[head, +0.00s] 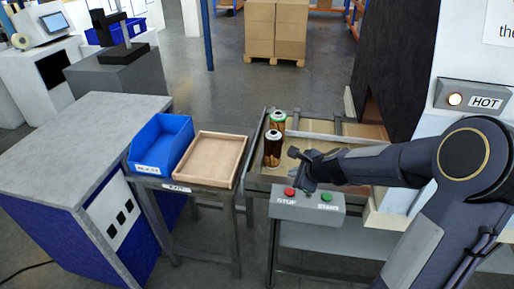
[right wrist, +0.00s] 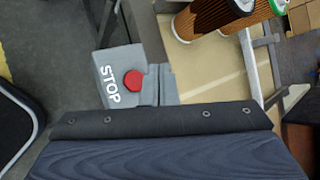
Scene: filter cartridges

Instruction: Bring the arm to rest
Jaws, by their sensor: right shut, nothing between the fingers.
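My right gripper (head: 302,172) is shut and empty. In the head view it hangs over the front edge of the machine's tray, just above the control box with the STOP and START buttons. My right arm reaches in from the right side. Two pleated brown filter cartridges stand upright on the tray to the left of the gripper: a near one with a dark top and a pale rim (head: 272,150) and a far one with a green top (head: 278,122). They also show, cut off, at the top of the right wrist view (right wrist: 208,14). My left gripper is out of view.
The control box (head: 312,207) has a red STOP button (head: 289,191) and a green START button (head: 326,197). A blue bin (head: 160,140) and a shallow wooden tray (head: 232,170) sit on a stand at left.

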